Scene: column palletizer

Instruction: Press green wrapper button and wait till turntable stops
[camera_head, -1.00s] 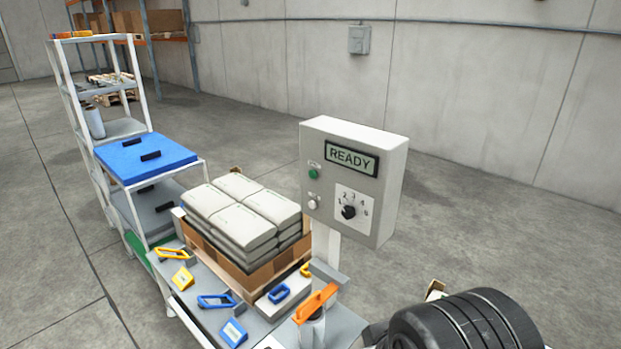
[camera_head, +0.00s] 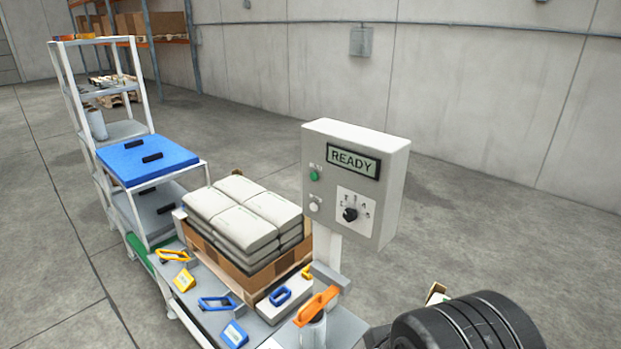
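The grey control box (camera_head: 392,185) stands on a post at the centre right. Its display (camera_head: 353,161) reads READY. The green button (camera_head: 314,175) is on the left of its face, with a white button (camera_head: 314,207) below it and a black rotary knob (camera_head: 350,214) to the right. Stacked grey-white bags (camera_head: 245,215) lie in layers in a brown cardboard surround (camera_head: 222,262) left of the box. I cannot make out a turntable under them. My gripper is not in view; a dark, rounded part of my arm shows at the bottom right, apart from the box.
A white shelf rack (camera_head: 104,92) with a blue board (camera_head: 147,160) stands at the left. A concrete wall (camera_head: 460,100) is behind; the floor right of the box is clear.

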